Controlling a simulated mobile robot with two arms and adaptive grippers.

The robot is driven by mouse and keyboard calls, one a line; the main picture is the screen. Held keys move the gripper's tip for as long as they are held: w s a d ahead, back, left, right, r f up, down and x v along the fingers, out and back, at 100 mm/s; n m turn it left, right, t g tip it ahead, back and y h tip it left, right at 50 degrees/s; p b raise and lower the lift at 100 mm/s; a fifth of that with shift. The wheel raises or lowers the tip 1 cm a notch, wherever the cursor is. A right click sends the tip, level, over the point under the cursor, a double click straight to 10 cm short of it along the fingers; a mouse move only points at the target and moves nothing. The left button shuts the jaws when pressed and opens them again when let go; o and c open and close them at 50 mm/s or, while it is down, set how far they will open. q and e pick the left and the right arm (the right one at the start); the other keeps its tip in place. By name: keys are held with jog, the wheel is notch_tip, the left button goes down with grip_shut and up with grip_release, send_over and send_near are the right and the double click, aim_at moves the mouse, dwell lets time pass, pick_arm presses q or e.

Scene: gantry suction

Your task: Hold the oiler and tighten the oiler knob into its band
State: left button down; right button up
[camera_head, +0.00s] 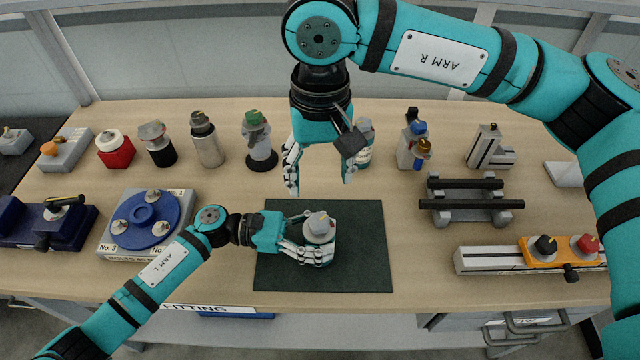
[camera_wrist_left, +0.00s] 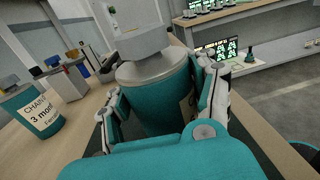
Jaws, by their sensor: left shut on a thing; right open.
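The oiler (camera_head: 318,232) is a teal can with a grey metal top and a grey knob (camera_head: 318,217) on it. It stands upright on the dark green mat (camera_head: 360,270). My left gripper (camera_head: 312,248) is shut around its body, with a finger on each side in the left wrist view (camera_wrist_left: 158,95). The grey knob (camera_wrist_left: 142,42) sits above the metal top there; I cannot tell how tightly it is seated. My right gripper (camera_head: 320,178) is open and empty, pointing down above and behind the oiler. The band is too small to make out.
A second teal can (camera_head: 364,150) stands behind my right gripper; its label shows in the left wrist view (camera_wrist_left: 38,112). Several bottles line the back left. A blue turntable (camera_head: 147,218) is left, a black-barred rack (camera_head: 465,205) and orange slide (camera_head: 545,252) right. The mat's right side is clear.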

pick_arm(q)
jog(key=shift+c, duration=1.4)
grip_release()
